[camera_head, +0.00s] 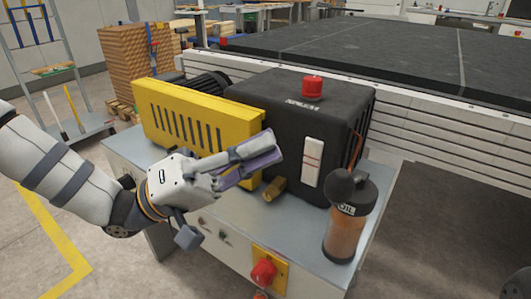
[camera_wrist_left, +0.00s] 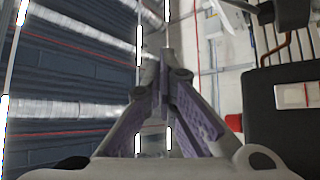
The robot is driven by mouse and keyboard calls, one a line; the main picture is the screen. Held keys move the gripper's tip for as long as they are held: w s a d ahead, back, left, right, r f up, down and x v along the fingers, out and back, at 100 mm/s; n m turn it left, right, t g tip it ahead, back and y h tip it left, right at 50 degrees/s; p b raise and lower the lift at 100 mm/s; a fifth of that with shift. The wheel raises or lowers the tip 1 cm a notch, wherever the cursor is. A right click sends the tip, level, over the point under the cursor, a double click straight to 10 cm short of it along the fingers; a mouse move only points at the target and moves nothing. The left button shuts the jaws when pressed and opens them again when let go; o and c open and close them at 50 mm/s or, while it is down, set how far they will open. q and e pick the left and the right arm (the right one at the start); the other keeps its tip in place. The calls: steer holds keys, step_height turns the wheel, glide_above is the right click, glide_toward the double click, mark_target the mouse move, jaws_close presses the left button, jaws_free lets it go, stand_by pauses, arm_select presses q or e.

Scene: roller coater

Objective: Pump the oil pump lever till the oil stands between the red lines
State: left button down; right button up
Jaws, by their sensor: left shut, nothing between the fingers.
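My left gripper (camera_head: 268,152) is shut and empty, in front of the yellow cover and the black pump housing (camera_head: 260,99). In the left wrist view its fingertips (camera_wrist_left: 164,58) meet. The white sight gauge (camera_head: 313,162) with red lines is on the housing's front, to the right of the gripper; it also shows in the left wrist view (camera_wrist_left: 293,96). I cannot make out an oil level in it. A brass fitting (camera_head: 275,189) sticks out low at the front, below the gripper. I cannot clearly pick out the pump lever. My right gripper is out of view.
An oil bottle (camera_head: 345,225) with a black top stands on the grey bench (camera_head: 300,232) at the right. A red cap (camera_head: 312,87) sits on the housing. A yellow slotted cover (camera_head: 190,115) stands to the left. A red switch (camera_head: 264,273) is on the bench front.

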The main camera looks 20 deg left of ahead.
mark_target(351, 181)
arm_select(q)
steer(key=d, duration=0.6)
steer(key=shift+s+d+r, duration=0.4)
steer(key=shift+r, duration=0.05)
